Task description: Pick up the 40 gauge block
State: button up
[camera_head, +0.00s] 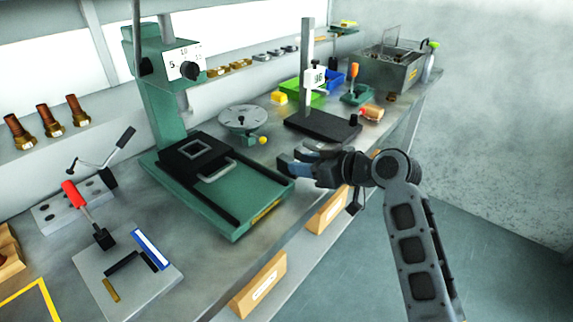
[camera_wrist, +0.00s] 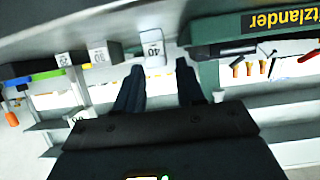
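The 40 gauge block (camera_wrist: 153,45) is a pale block with a "40" label in the wrist view, which looks upside down. It lies ahead of my gripper, between the line of its two fingers and nearer the left one. My gripper (camera_wrist: 160,68) is open, with nothing between its fingers. In the head view my gripper (camera_head: 288,160) is at the bench's front edge, between the green press base and the black stand. I cannot make out the 40 block in the head view.
A green press base (camera_head: 222,205) is left of my gripper in the head view. A black stand base (camera_head: 322,126) is behind it. In the wrist view a block labelled 30 (camera_wrist: 99,55) is left of the 40. Orange-tan boxes (camera_head: 262,285) sit below the bench.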

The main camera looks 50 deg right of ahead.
aim_at(289, 159)
jog(key=x, duration=0.3)
jog(key=p+x, duration=0.1)
jog(key=shift+w+d+r, duration=0.2)
jog(key=shift+w, duration=0.15)
jog(key=shift+w+f, duration=0.2)
jog(key=shift+w, duration=0.2)
grip_shut()
